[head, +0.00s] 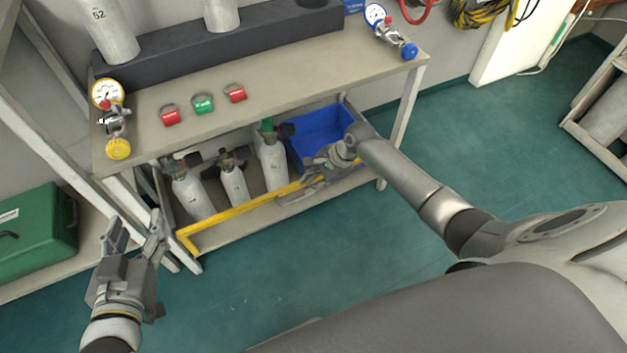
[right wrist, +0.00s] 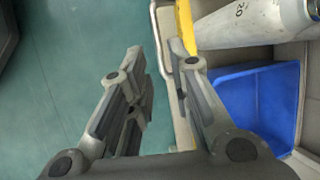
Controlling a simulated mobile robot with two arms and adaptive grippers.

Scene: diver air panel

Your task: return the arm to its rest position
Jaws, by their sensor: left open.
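My left gripper (head: 134,228) is at the lower left of the head view, fingers apart and empty, in front of the bench's left end. My right gripper (head: 308,184) is low in front of the bench, by the yellow rail (head: 245,206) and the blue bin (head: 318,132). In the right wrist view my right gripper (right wrist: 154,55) has its fingers apart, with nothing between them but floor and the shelf edge. I cannot tell whether it touches the rail. My right arm reaches in from the right side of the head view.
Several grey cylinders (head: 234,186) stand on the lower shelf behind the rail. A green case (head: 38,236) is at left. Green floor (head: 465,130) is clear at right.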

